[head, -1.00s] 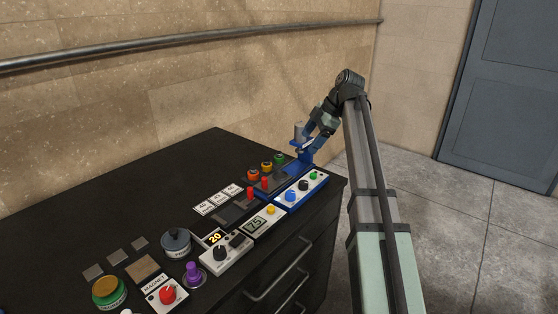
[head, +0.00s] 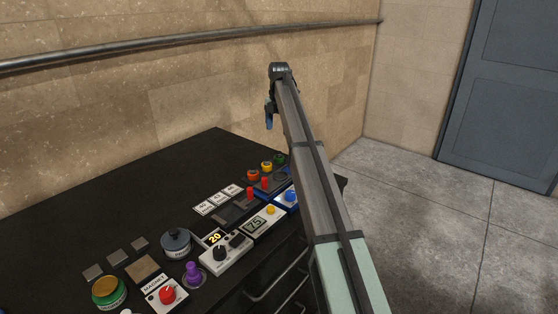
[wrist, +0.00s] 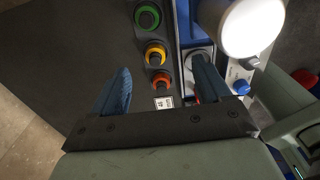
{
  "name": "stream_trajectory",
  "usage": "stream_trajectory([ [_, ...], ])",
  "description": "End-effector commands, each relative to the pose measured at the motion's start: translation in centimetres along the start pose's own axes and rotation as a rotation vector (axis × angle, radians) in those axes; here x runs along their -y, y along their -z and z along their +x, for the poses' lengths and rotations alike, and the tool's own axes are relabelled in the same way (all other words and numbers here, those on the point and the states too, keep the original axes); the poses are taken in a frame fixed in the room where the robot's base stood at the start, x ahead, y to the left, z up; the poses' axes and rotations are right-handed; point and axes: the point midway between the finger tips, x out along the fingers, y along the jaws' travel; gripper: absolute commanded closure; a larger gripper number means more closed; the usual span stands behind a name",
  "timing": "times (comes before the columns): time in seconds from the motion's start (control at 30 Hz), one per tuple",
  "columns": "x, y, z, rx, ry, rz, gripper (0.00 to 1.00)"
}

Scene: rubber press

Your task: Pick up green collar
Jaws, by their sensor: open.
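The green collar (head: 280,158) is the farthest of three coloured collars in a row at the back right of the bench. In the wrist view, the green collar (wrist: 147,17) is a ring around a dark centre near the top edge. My gripper (wrist: 160,64) is open and empty, its blue fingers apart on either side of the row in the picture. The green collar lies beyond the fingertips. In the head view my gripper (head: 269,119) hangs high over the bench, mostly hidden behind my arm.
The yellow collar (wrist: 155,54) and orange collar (wrist: 160,83) stand closest to the green one. A white cylinder (wrist: 250,28) rises at right beside the blue press base (wrist: 188,25). The dark bench (wrist: 70,60) left of the collars is clear.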

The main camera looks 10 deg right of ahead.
Motion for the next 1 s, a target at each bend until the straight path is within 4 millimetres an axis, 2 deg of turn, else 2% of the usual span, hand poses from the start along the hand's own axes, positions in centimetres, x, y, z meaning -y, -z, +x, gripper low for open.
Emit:
stream_trajectory([
  [0.03, -0.5, -0.9, 0.0, 0.004, 0.001, 0.001, 0.23],
  [0.2, -1.2, -2.6, 0.1, 0.017, 0.005, 0.005, 0.23],
  [0.47, -1.3, -3.0, 1.3, 0.021, 0.006, 0.006, 0.23],
  [0.9, -1.3, -3.1, 8.0, 0.021, 0.005, 0.007, 0.23],
  [1.0, -1.3, -3.1, 8.8, 0.021, 0.005, 0.007, 0.23],
])
